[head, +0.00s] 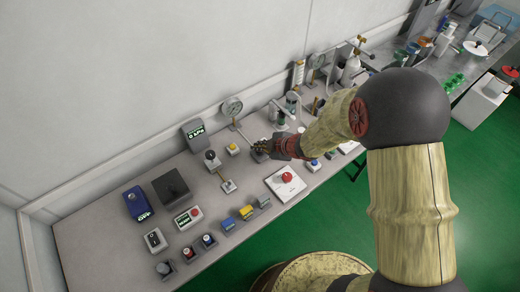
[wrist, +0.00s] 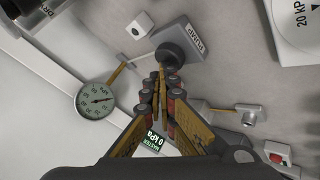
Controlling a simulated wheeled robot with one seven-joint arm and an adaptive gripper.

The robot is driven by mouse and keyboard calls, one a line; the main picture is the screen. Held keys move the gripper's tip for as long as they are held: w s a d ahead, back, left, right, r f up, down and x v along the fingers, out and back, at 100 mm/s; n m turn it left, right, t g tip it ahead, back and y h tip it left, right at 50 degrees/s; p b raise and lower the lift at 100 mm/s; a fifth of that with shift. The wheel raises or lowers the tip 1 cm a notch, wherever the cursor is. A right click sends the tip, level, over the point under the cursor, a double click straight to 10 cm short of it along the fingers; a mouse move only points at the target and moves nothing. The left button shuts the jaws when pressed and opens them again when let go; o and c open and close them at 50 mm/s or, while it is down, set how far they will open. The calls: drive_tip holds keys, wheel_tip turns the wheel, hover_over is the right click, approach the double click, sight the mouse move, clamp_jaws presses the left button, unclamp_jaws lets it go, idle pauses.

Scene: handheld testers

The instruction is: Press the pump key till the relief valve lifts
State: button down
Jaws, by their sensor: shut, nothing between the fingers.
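The grey pump box (wrist: 187,36), marked PUMP, shows in the wrist view with a dark round key (wrist: 172,52) on it. My gripper (wrist: 163,72) is shut and empty, its fingertips at the near edge of the key in the picture. I cannot tell whether they touch it. In the head view my gripper (head: 258,147) is over the bench and largely covers the pump box. A dial gauge (wrist: 97,99) stands left of the fingers; it also shows in the head view (head: 232,106). A display (wrist: 152,143) reads MASTER 0 kPa. I cannot make out which part is the relief valve.
A black-knobbed box (head: 211,158), a yellow-buttoned box (head: 233,149) and a small lever fitting (head: 228,186) stand left of my gripper. A white plate with a red button (head: 286,177) lies nearer the front edge. Glassware and stands (head: 292,102) crowd the right behind my arm.

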drive_tip(key=shift+f+b, duration=0.35)
drive_tip(key=shift+f, duration=0.2)
drive_tip(key=shift+s, duration=0.1)
idle(0.5)
drive_tip(key=shift+r+p, duration=1.25)
drive_tip(key=shift+r, duration=0.05)
drive_tip(key=shift+r, duration=0.1)
wheel_tip(320, 180, up, 5)
drive_tip(key=p, duration=0.5)
idle(1.5)
